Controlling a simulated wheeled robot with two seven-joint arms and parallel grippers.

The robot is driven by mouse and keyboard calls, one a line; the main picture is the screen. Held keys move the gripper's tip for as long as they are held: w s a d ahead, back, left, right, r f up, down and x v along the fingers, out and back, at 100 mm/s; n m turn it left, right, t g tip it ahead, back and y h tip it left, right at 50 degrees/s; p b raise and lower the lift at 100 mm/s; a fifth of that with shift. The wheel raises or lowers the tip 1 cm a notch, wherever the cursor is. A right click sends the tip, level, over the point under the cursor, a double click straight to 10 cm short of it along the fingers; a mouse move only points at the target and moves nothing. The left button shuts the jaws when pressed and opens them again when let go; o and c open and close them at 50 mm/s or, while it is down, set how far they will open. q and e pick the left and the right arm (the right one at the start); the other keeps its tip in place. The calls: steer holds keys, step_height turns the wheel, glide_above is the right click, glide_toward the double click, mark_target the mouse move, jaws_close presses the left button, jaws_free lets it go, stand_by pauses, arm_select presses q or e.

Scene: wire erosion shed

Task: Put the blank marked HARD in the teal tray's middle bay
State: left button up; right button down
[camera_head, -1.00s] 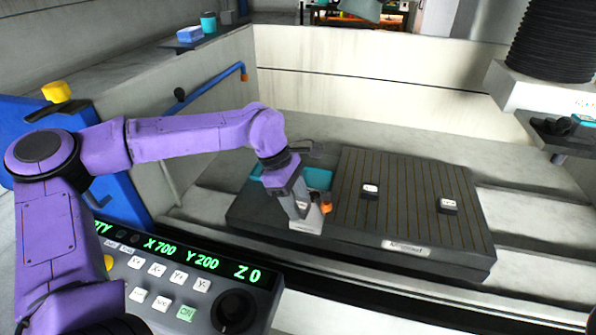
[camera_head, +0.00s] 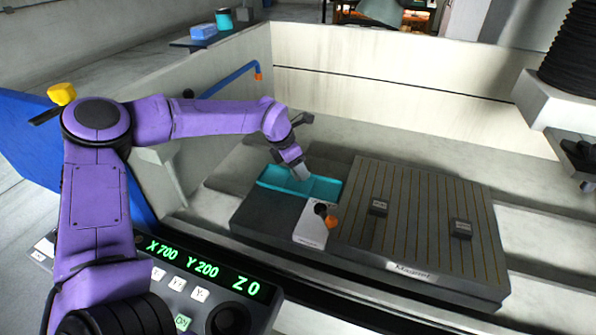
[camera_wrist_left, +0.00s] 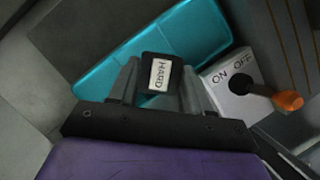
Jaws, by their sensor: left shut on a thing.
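The blank marked HARD (camera_wrist_left: 160,76) is a small dark block with a white label. In the left wrist view it sits between the two fingers of my left gripper (camera_wrist_left: 162,82), which is shut on it. The teal tray (camera_wrist_left: 125,60) lies under and around the blank in that view. The blank is hard to make out there. I cannot tell whether it touches the tray floor. My right gripper is not in view.
A white switch box (camera_head: 308,232) marked ON and OFF, with an orange-tipped lever (camera_head: 331,221), stands just in front of the tray. Right of it, a slotted plate (camera_head: 420,220) bears two dark blanks, one left (camera_head: 379,206) and one right (camera_head: 461,228).

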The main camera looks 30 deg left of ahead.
mark_target(297, 184)
arm_select(q)
steer(key=f, duration=0.4)
steer(key=shift+w+a+f+p, duration=0.1)
steer(key=shift+w+a+p, duration=0.25)
steer(key=shift+w+a, duration=0.05)
steer(key=shift+f, duration=0.25)
steer(key=o, duration=1.3)
steer(key=shift+o, duration=0.2)
steer(key=shift+r, duration=0.4)
steer(key=b+v, duration=0.1)
steer(key=v, duration=1)
steer(key=shift+s+a+r, duration=0.15)
steer(key=shift+s+r, duration=0.05)
